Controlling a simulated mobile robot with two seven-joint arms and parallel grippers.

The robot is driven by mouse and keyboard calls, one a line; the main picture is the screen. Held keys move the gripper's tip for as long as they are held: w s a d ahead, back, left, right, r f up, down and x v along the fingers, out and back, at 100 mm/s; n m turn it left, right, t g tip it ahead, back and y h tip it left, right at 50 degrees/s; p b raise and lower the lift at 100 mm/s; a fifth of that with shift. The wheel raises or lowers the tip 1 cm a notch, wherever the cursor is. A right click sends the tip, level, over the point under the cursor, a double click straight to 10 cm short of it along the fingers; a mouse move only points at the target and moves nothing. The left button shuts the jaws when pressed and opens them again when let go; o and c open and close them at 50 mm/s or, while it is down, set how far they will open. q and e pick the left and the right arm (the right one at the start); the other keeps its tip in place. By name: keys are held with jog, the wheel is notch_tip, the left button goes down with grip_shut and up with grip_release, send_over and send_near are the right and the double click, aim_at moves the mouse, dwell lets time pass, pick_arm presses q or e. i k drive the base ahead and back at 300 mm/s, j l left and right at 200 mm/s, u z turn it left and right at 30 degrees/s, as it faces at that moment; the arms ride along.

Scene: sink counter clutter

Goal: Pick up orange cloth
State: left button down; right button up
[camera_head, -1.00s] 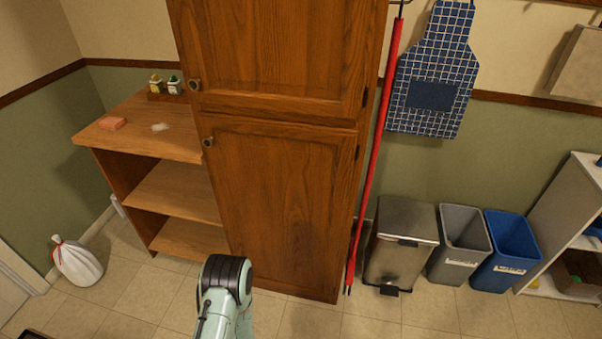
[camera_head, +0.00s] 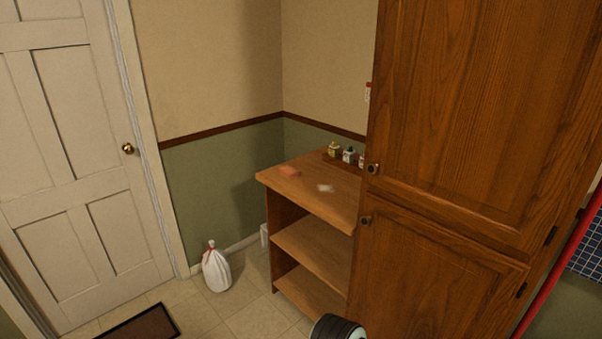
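A small folded orange-pink item (camera_head: 289,171), which looks like the orange cloth, lies on the top of the wooden shelf unit (camera_head: 309,201), near its left back side. A small whitish crumpled item (camera_head: 325,188) lies to its right on the same top. Neither gripper is in view. A dark rounded part of my own arm shows at the bottom edge, well below and in front of the shelf unit.
A tall wooden cabinet (camera_head: 450,130) stands right of the shelf unit. Small bottles (camera_head: 347,155) stand at the back of the top. A white tied bag (camera_head: 216,269) and a dark mat (camera_head: 142,324) are on the floor. A closed white door (camera_head: 75,160) is at left. Floor before the shelf unit is clear.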

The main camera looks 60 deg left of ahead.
aim_at(288, 171)
jog(key=u, duration=2.1)
jog(key=i+j+u, duration=0.1)
jog(key=i, duration=0.2)
jog(key=i+j+u, duration=0.1)
jog(key=i+j, duration=0.05)
jog(key=i, duration=0.1)
